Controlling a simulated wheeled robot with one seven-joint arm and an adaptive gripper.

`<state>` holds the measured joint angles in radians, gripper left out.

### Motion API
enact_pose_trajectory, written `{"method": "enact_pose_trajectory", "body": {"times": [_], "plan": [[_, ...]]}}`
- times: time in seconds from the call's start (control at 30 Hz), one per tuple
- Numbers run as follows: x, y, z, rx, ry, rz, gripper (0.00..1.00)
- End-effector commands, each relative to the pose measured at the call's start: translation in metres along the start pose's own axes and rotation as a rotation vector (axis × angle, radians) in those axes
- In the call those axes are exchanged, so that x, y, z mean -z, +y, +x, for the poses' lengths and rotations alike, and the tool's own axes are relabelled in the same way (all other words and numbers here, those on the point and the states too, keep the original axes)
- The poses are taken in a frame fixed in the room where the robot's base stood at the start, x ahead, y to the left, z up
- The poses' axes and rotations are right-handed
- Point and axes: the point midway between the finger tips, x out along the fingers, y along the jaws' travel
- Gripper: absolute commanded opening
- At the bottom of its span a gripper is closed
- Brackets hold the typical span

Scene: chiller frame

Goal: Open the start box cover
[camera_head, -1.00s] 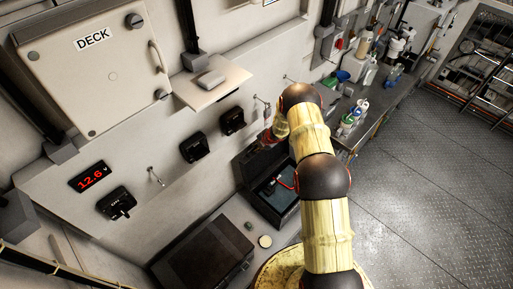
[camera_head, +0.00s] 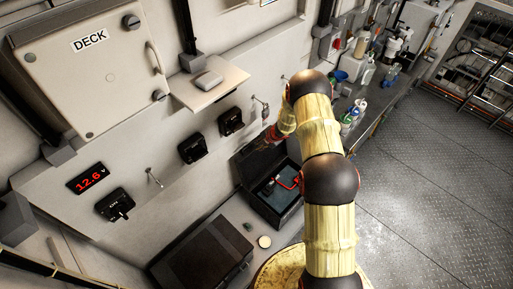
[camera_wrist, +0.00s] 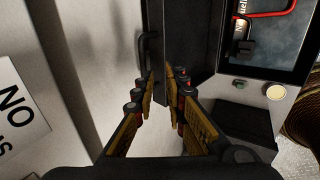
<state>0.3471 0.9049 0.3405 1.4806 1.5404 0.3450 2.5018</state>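The start box (camera_head: 277,209) is a black box on the counter in the head view. In the head view my gripper is mostly hidden behind my arm.
A second black box (camera_head: 203,257), closed, sits nearer on the counter beside a small cream disc (camera_head: 264,241). The wall carries black switches (camera_head: 193,148) and a small shelf (camera_head: 209,83). Bottles (camera_head: 352,115) stand further along the counter. Open floor (camera_head: 420,190) lies to the right.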

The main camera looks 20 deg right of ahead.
Motion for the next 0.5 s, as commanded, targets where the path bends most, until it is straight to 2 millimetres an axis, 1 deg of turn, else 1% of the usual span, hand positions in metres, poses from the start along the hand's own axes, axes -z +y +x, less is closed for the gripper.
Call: {"method": "enact_pose_trajectory", "body": {"times": [0.03, 0.2, 0.33, 0.5], "plan": [[-0.001, 0.001, -0.011, -0.001, -0.002, 0.001, 0.13], [-0.001, 0.001, -0.038, -0.002, -0.001, 0.001, 0.13], [-0.001, 0.001, -0.05, -0.001, 0.0, 0.001, 0.13], [0.0, 0.0, -0.055, 0.0, 0.0, 0.002, 0.13]]}}
